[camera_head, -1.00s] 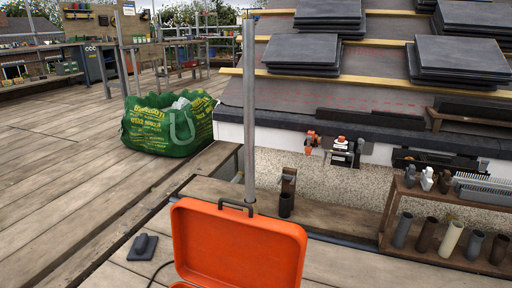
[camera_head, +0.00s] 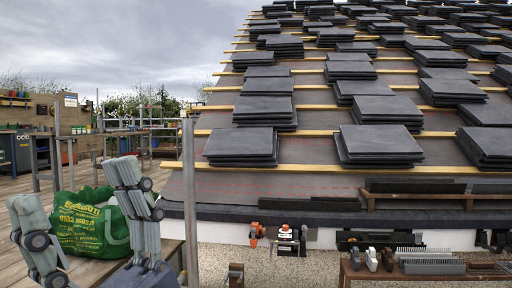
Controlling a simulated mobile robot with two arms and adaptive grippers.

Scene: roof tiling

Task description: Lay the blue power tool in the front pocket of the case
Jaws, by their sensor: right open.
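My right gripper (camera_head: 70,183) is large and close at the lower left, in front of the green bag. The case and the blue power tool are not in this view. My left gripper is not in view either.
A green bag (camera_head: 85,228) stands on the deck at left, partly behind the fingers. A metal pole (camera_head: 189,200) rises beside it. Stacks of dark tiles (camera_head: 241,147) lie on the sloping roof. A wooden rack (camera_head: 420,279) with tools stands at lower right.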

